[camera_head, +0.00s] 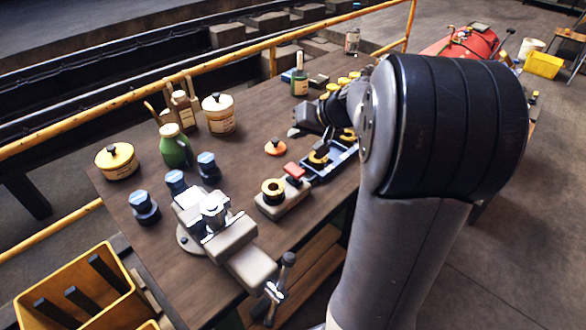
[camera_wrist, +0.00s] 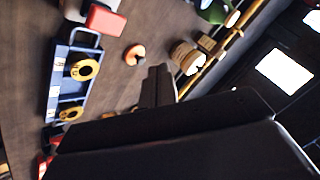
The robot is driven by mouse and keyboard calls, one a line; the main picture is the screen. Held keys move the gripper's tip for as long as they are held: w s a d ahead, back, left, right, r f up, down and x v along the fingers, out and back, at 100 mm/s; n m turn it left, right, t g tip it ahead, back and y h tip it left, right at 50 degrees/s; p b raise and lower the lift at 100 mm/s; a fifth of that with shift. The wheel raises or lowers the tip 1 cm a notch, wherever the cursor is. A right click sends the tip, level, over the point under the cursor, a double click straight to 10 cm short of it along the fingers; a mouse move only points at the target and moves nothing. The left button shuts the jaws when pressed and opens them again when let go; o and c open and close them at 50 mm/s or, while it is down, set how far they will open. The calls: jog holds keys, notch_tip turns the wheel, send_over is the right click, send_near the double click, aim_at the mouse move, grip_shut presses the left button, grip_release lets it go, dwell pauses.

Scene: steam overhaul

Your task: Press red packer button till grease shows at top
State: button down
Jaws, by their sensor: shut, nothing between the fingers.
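The red button (camera_head: 294,170) sits at the back end of a small grey packer (camera_head: 285,203) on the bench. A yellow ring with a dark centre (camera_head: 273,190) is at the packer's front end. No grease can be made out there. The red button also shows at the top left of the wrist view (camera_wrist: 104,20). My gripper (camera_head: 293,132) is beyond the packer, above the bench, apart from the button. Its dark fingers (camera_wrist: 158,80) are together and empty in the wrist view.
A blue tray (camera_head: 343,162) with yellow-ringed parts lies right of the packer, close to my arm. An orange knobbed disc (camera_head: 276,149) lies behind it. A grey vise (camera_head: 225,240) stands left. Several blue-capped pots, a green bottle (camera_head: 175,150) and tubs fill the left side.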

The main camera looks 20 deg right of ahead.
jog(key=b, duration=0.4)
send_over(293, 169)
jog(key=s, duration=0.1)
jog(key=f, duration=0.7)
jog(key=shift+d, duration=0.4)
jog(key=shift+f+b, duration=0.85)
jog(key=shift+b, duration=0.2)
jog(key=shift+f+b, duration=0.45)
jog(key=shift+b, duration=0.25)
jog(key=shift+s+f+b, duration=0.1)
jog(key=shift+f+b, duration=0.95)
jog(key=shift+b, duration=0.05)
dwell(0.9)
jog(key=shift+r, duration=0.1)
jog(key=shift+r+p, duration=0.95)
jog(key=shift+r, duration=0.45)
jog(key=shift+r+p, duration=1.55)
jog(key=shift+r, duration=1)
